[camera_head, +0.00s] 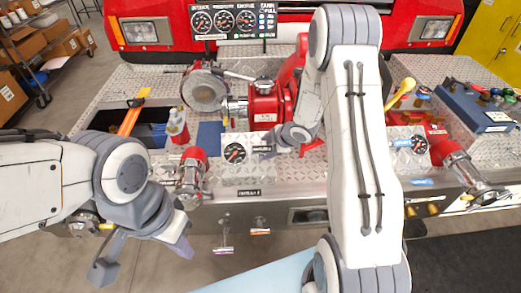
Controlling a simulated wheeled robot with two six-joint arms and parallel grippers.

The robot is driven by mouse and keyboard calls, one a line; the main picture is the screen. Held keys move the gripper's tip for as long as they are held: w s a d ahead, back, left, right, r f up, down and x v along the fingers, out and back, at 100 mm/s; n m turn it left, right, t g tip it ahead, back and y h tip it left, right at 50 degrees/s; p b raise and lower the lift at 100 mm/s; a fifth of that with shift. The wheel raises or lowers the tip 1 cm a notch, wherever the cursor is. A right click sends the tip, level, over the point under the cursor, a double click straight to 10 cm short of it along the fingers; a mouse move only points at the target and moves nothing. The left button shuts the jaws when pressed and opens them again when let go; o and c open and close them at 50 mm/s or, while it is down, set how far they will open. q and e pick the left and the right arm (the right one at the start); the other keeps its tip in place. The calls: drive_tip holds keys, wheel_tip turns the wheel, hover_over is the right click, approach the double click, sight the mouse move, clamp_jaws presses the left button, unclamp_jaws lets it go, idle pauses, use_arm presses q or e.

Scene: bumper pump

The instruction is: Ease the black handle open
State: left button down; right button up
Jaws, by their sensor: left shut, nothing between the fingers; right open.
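A small dark bar that looks like the black handle (262,149) sits just right of a round gauge (235,152) on the white panel of the bumper. My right gripper (288,147) comes down from above and is open beside this bar. I cannot tell whether a finger touches it, and my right arm hides what lies behind it. My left gripper (145,256) is low at the left, in front of the bumper, away from the handle. It is shut with nothing held.
A red valve with a silver outlet (191,180) stands left of the gauge, and another red valve (447,152) at the right. Small pull handles (223,249) hang below the bumper.

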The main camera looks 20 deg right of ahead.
sight(262, 149)
drive_tip(key=x, duration=0.5)
clamp_jaws()
idle(1.4)
